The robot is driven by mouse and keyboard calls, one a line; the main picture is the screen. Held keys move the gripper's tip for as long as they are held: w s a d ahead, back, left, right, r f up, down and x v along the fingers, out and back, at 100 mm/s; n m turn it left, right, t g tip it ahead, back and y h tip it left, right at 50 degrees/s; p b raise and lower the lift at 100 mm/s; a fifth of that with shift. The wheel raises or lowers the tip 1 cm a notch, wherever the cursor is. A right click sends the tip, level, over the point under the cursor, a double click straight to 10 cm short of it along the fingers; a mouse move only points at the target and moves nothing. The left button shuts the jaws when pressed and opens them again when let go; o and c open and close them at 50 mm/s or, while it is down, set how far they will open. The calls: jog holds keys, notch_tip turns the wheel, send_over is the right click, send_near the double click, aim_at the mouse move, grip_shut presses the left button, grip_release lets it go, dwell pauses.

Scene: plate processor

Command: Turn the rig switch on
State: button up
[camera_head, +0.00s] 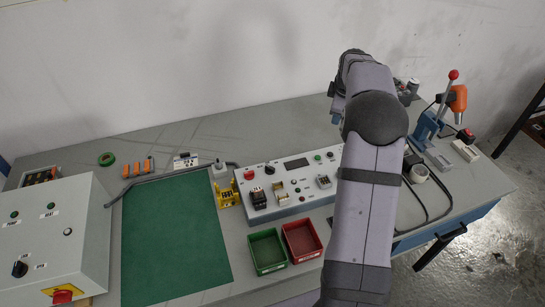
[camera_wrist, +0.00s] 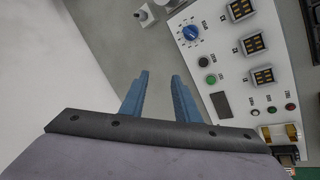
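A small white box with a stubby lever (camera_wrist: 146,14) stands beside a white control panel at the top of the wrist view. A similar white box with a dark cable (camera_head: 219,169) stands left of the panel in the head view. No readable label shows which control is the rig switch. In the head view my arm largely hides the gripper.
A grey cabinet (camera_head: 85,245) with a black selector stands at the left. Green (camera_head: 267,251) and red (camera_head: 302,241) bins sit before the panel. A red-knobbed lever press (camera_head: 432,120) stands at the right. The green mat (camera_head: 172,240) is clear; a wall borders the bench behind.

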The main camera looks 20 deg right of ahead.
jog(key=w+a+f+n+g+y+p, duration=0.15)
jog(key=a+n, duration=0.25)
jog(key=a, duration=1.2)
jog(key=n+g+y+p, duration=0.1)
jog(key=n+g+p, duration=0.1)
jog(key=n+g, duration=0.15)
send_over(249, 172)
notch_tip(249, 172, down, 3)
jog(key=shift+f, duration=0.1)
jog(key=shift+f+p, duration=1.55)
jog(key=shift+f, duration=2.1)
grip_shut()
